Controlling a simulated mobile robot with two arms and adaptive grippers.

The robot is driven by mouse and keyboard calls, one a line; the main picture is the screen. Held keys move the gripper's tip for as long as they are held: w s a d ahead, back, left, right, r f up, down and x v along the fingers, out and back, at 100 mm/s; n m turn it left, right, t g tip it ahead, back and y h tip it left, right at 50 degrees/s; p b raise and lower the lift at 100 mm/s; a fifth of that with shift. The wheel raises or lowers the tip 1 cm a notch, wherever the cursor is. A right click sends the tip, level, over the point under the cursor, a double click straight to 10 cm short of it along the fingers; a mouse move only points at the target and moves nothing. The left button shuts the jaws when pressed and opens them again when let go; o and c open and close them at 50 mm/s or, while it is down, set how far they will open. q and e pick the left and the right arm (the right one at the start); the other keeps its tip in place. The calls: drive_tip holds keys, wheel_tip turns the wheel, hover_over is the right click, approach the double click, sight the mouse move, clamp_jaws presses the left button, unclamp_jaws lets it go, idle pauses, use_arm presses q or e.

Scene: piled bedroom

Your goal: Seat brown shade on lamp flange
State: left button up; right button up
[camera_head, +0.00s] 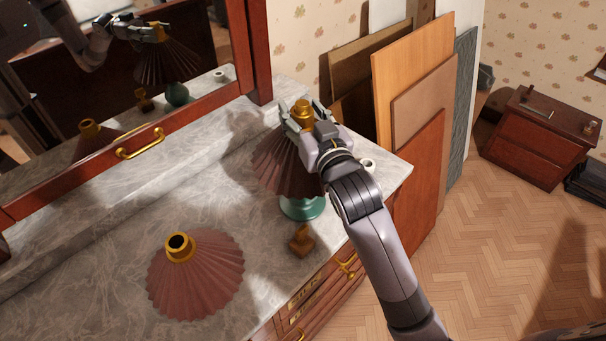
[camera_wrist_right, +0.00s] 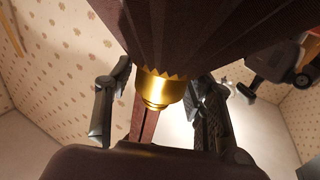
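The dark brown pleated shade (camera_head: 280,165) is over the green lamp base (camera_head: 303,208) near the dresser's right end. It looks about upright; its inside and the flange are hidden. My right gripper (camera_head: 304,112) is at the shade's top, its fingers on either side of the gold collar (camera_head: 302,107). In the right wrist view the fingers stand apart, with a gap visible beside the collar (camera_wrist_right: 160,88). A second, reddish-brown shade (camera_head: 200,280) with a gold collar stands on the dresser. My left gripper is not in view.
The marble dresser top (camera_head: 110,240) has free room left of the lamp. A small brown figure (camera_head: 301,240) stands before the lamp and a white cup (camera_head: 367,166) to its right. A mirror (camera_head: 150,130) stands behind. Boards (camera_head: 410,90) lean on the wall beyond.

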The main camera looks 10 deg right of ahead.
sight(307, 118)
drive_tip(key=shift+s+r, duration=0.1)
drive_tip(key=shift+s, duration=0.2)
idle(0.4)
drive_tip(key=shift+s+d+p, duration=0.2)
drive_tip(key=shift+s+p, duration=0.4)
drive_tip(key=shift+s, duration=0.65)
drive_tip(key=shift+s, duration=0.2)
drive_tip(key=shift+o, duration=0.5)
drive_tip(key=o, duration=0.5)
drive_tip(key=shift+c, duration=0.7)
drive_tip(key=c, duration=0.5)
drive_tip(key=shift+o, duration=0.2)
